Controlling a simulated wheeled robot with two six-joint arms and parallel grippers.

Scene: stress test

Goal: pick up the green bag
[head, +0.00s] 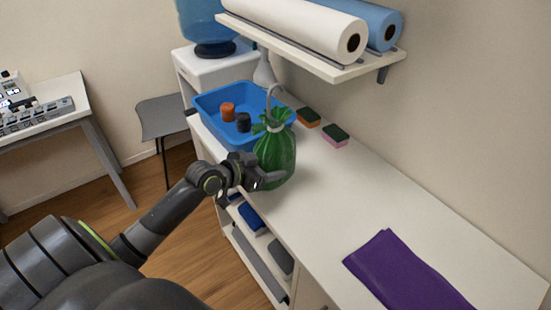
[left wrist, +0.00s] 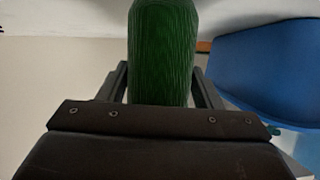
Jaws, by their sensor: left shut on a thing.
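The green bag (head: 275,155), gathered and tied at its top, stands upright at the left edge of the white counter, in front of the blue basin. My left gripper (head: 268,181) reaches it from the left, low on its side, and is shut on it. In the left wrist view the green bag (left wrist: 163,50) fills the space between the two fingers of my left gripper (left wrist: 163,88). I cannot tell whether the bag's bottom touches the counter. My right gripper is not in view.
The blue basin (head: 208,104) holds an orange item (head: 228,112) and a dark item (head: 243,122). Two sponges (head: 335,135) lie by the wall. A purple cloth (head: 402,272) lies at the near right. A shelf (head: 318,57) with rolls overhangs the back. The counter's middle is clear.

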